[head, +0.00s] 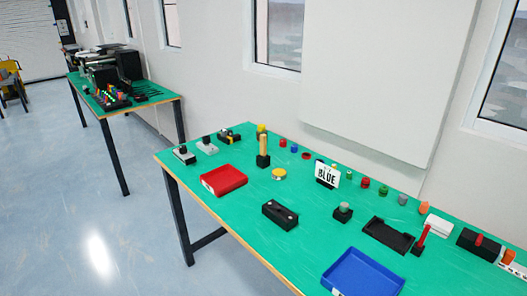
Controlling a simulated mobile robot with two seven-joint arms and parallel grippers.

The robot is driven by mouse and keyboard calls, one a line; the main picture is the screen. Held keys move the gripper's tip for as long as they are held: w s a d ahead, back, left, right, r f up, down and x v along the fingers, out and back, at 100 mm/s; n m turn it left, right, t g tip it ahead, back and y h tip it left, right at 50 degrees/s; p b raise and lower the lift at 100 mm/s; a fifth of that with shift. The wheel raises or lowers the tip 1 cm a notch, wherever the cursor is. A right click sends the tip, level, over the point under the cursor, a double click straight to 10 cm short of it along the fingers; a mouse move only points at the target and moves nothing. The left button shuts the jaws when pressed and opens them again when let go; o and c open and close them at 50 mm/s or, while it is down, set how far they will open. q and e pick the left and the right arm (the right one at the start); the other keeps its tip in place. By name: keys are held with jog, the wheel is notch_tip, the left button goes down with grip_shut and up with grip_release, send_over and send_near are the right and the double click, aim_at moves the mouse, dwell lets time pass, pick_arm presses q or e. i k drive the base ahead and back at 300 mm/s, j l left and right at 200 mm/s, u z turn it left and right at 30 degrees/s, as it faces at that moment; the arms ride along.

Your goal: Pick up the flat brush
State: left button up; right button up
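I cannot make out for certain which thing is the flat brush. An upright tan-handled tool (264,147) stands in a black base near the back left of the near green table (232,215); its working end is hidden or too small to tell. A thin red upright tool (422,237) stands in a small black base at the right, beside a black tray. Neither of my grippers shows in the head view.
Another green table (160,92) stands far left, with open floor between.

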aim_at(262, 137)
jog(key=i+j, duration=0.2)
jog(key=j, duration=0.15)
jog(key=i+j, duration=0.45)
jog(key=j, duration=0.25)
